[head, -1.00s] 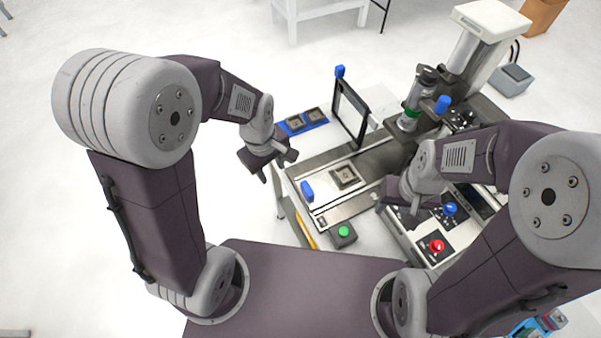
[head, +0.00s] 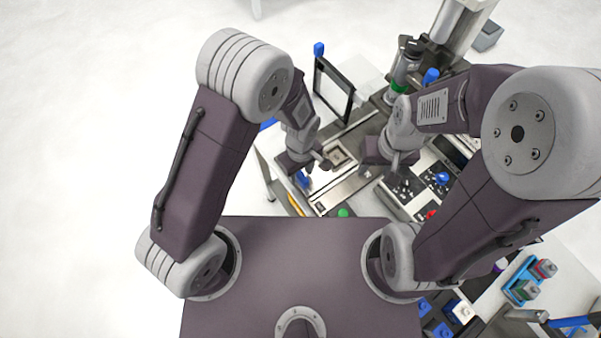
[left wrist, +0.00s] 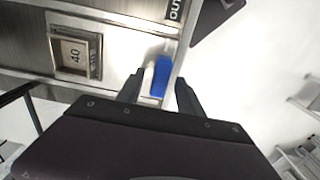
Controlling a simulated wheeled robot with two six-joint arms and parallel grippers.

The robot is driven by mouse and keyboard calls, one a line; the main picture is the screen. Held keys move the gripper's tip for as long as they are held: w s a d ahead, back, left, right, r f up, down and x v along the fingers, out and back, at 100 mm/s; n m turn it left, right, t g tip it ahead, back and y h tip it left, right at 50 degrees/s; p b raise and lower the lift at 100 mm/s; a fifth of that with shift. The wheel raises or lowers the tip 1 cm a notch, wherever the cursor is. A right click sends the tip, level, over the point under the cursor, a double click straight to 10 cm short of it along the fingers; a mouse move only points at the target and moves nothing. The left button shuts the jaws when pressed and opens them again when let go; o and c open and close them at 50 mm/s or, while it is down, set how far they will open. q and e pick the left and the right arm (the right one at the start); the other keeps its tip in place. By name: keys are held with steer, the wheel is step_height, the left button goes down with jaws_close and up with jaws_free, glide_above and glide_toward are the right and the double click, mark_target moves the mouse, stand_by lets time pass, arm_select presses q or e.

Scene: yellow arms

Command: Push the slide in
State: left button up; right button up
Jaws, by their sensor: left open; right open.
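The slide (head: 322,180) is a pale metal plate in the machine's track, with a blue handle (head: 302,179) at its left end. A square dark part (head: 337,156) sits on it and reads "40" in the left wrist view (left wrist: 75,52). My left gripper (head: 314,167) is open close by the handle. In the left wrist view the blue handle (left wrist: 161,76) stands between and just ahead of the two open fingers (left wrist: 158,88); contact cannot be told. An "OUT" label (left wrist: 174,10) shows beside it. My right gripper (head: 396,170) is open and empty over the control panel.
A dark upright frame (head: 333,88) with a blue knob stands behind the track. A press column (head: 408,65) rises at the back right. A green button (head: 343,212) and a red button (head: 431,213) are near the front. Floor at the left is clear.

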arm_select(q)
steer(key=shift+s+d+f, duration=0.15)
steer(key=shift+s+f, duration=0.05)
steer(key=shift+f, duration=0.55)
steer(key=shift+w+f, duration=0.1)
steer(key=shift+f, duration=0.05)
jaws_close()
steer(key=shift+w, duration=0.1)
stand_by(0.7)
